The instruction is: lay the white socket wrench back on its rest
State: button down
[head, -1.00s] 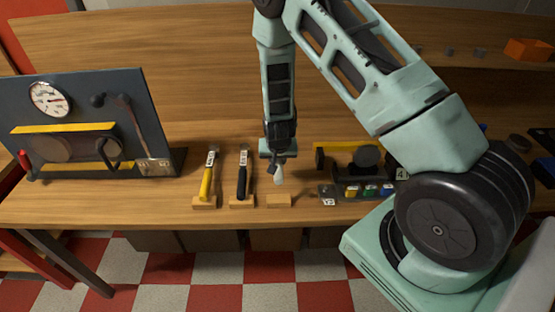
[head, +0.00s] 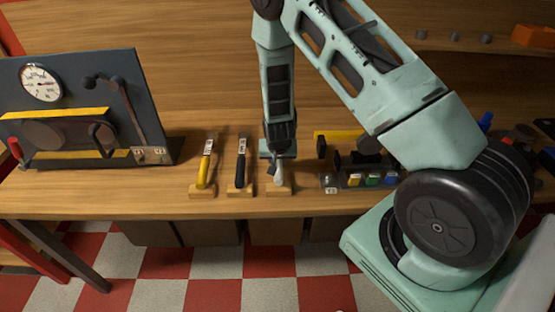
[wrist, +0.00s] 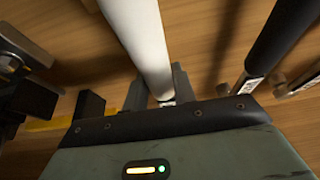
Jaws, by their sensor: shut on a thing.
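The white socket wrench (head: 279,175) is in my gripper (head: 277,161) at the bench, its pale handle pointing towards the bench's front edge. Its rest, a small wooden block (head: 281,191), is right at the handle's near end; I cannot tell whether the two touch. In the wrist view the white handle (wrist: 138,35) runs up from between the fingers of my gripper (wrist: 157,90), which are shut on it. The far end of the wrench is hidden by the gripper.
A black-handled tool (head: 241,170) and a yellow-handled tool (head: 205,170) lie on similar blocks to the left. The black handle also shows in the wrist view (wrist: 283,42). To the right stands a dark holder with coloured blocks (head: 372,180). A gauge panel (head: 75,80) stands far left.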

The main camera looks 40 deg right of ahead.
jog(key=shift+f+b, duration=0.4)
dwell(0.3)
jog(key=c, duration=1.1)
grip_release()
jog(key=shift+o, duration=0.2)
jog(key=v, duration=1.7)
jog(key=shift+b, duration=0.35)
jog(key=shift+s+a+r, duration=0.1)
jog(key=shift+s+r, duration=0.05)
